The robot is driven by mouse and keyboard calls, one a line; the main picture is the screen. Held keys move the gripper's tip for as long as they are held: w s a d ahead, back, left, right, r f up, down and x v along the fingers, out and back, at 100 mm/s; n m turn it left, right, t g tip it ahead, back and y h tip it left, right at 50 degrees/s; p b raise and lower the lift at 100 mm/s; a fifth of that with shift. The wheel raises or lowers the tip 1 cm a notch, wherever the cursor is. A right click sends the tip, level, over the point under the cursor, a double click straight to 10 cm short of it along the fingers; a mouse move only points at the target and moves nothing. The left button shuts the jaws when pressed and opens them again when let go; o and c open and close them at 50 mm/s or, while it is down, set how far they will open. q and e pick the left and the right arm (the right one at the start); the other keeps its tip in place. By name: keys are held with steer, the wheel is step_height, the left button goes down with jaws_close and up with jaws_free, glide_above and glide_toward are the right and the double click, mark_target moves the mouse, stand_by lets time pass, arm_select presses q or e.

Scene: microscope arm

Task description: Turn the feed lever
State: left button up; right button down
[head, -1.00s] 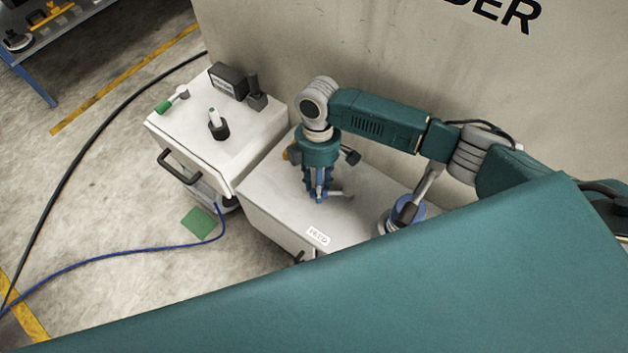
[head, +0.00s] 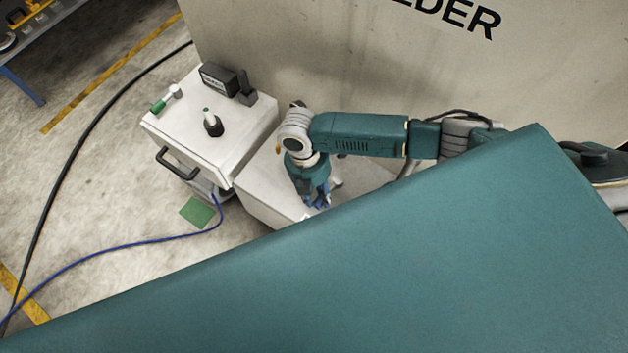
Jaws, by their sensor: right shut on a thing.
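A low white cabinet (head: 262,196) stands against the large beige machine, with its front partly cut off by my own teal body. My right arm reaches in from the right, and my right gripper (head: 319,203) points down over the cabinet top, low and close to my body's edge. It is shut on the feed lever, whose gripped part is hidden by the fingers. A small grey piece (head: 337,183) shows just right of the gripper; I cannot tell if it is part of the lever. My left gripper is not in view.
A taller white cabinet (head: 205,140) with a black handle, a green-tipped lever (head: 164,100), a black knob (head: 212,124) and a dark box stands to the left. A blue cable and a black cable run over the floor. The beige machine wall (head: 300,50) closes the back.

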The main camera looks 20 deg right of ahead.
steer(key=shift+s+d+n, duration=0.15)
steer(key=shift+s+n, duration=0.45)
steer(key=shift+f, duration=0.1)
steer(key=c, duration=1.3)
jaws_free()
steer(key=shift+w+r, duration=0.15)
steer(key=shift+r, duration=0.2)
steer(key=r, duration=0.3)
steer(key=w+r, duration=0.1)
steer(key=r, duration=0.3)
steer(key=a+r, duration=0.1)
steer(key=r, duration=0.3)
steer(key=shift+w+a+r, duration=0.1)
steer(key=shift+w+r, duration=0.05)
steer(key=shift+w, duration=0.1)
